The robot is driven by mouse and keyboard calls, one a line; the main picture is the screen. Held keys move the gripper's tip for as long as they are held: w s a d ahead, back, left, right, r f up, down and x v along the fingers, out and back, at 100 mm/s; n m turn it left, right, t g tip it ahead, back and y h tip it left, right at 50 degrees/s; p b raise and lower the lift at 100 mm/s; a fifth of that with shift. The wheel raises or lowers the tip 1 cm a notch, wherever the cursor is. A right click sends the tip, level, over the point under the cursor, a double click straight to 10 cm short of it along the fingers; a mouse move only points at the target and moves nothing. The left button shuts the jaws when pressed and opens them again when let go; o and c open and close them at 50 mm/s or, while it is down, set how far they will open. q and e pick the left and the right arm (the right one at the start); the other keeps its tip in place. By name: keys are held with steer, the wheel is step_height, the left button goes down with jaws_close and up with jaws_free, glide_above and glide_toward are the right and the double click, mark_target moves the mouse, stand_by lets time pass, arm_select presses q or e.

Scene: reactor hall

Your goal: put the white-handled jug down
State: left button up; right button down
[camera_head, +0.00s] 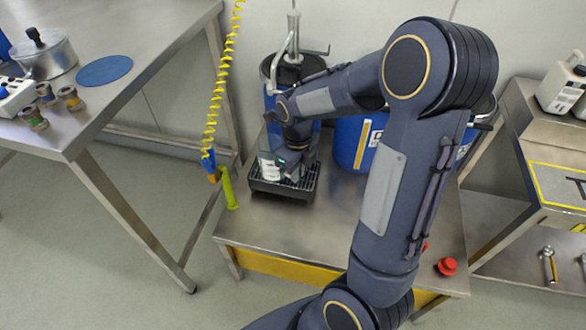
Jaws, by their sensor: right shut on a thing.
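My right arm reaches across the low steel table, and my right gripper (288,168) is at the black drip tray (292,190). It is shut on what looks like the white-handled jug (268,168), a small pale vessel mostly hidden behind the gripper. The jug is over the left part of the tray's grid. I cannot tell whether its base touches the grid. My left gripper is not in view.
Blue drums (352,140) stand behind the tray. A yellow coiled hose (212,110) hangs at its left, near a green upright piece (228,188). A red knob (446,266) sits at the table's front right. A steel bench (130,50) with a pot (44,55) is at left.

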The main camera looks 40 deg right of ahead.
steer(key=shift+w+d+f+b, duration=0.5)
steer(key=shift+w+d+f, duration=0.75)
steer(key=shift+f, duration=0.65)
steer(key=shift+w+d+f+b, duration=0.55)
steer(key=shift+w+d+f, duration=0.35)
steer(key=shift+w+f, duration=0.85)
steer(key=shift+w+d+f+b, duration=0.5)
steer(key=shift+w+d+f, duration=0.65)
steer(key=shift+f, duration=0.95)
steer(key=shift+a, duration=0.1)
steer(key=shift+f, duration=0.1)
steer(key=shift+f, duration=0.15)
steer(key=c, duration=1.5)
jaws_free()
